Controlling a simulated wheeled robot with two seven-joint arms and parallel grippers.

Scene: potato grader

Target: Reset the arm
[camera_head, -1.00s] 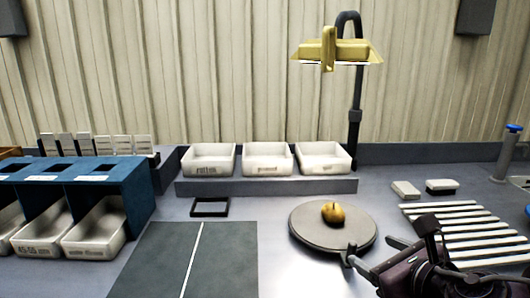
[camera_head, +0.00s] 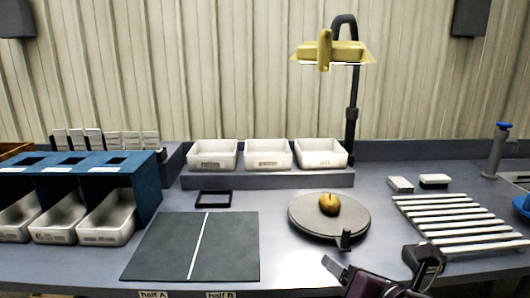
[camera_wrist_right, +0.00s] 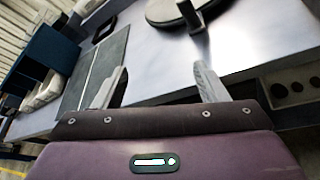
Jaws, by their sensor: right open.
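My right gripper (camera_head: 338,270) is at the lower right of the head view, in front of the round turntable. In the right wrist view its two fingers (camera_wrist_right: 160,85) stand wide apart with nothing between them. The table front edge lies beyond them. A brownish-yellow potato (camera_head: 329,204) rests on the grey turntable (camera_head: 310,222), apart from the gripper. My left gripper is in neither view.
A dark mat (camera_head: 165,240) with a white line lies left of the turntable. White slatted rollers (camera_head: 455,225) are at the right. Three white bins (camera_head: 268,154) stand on a shelf behind. A blue rack (camera_head: 148,185) with bins is at left. A lamp (camera_head: 352,115) stands behind the turntable.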

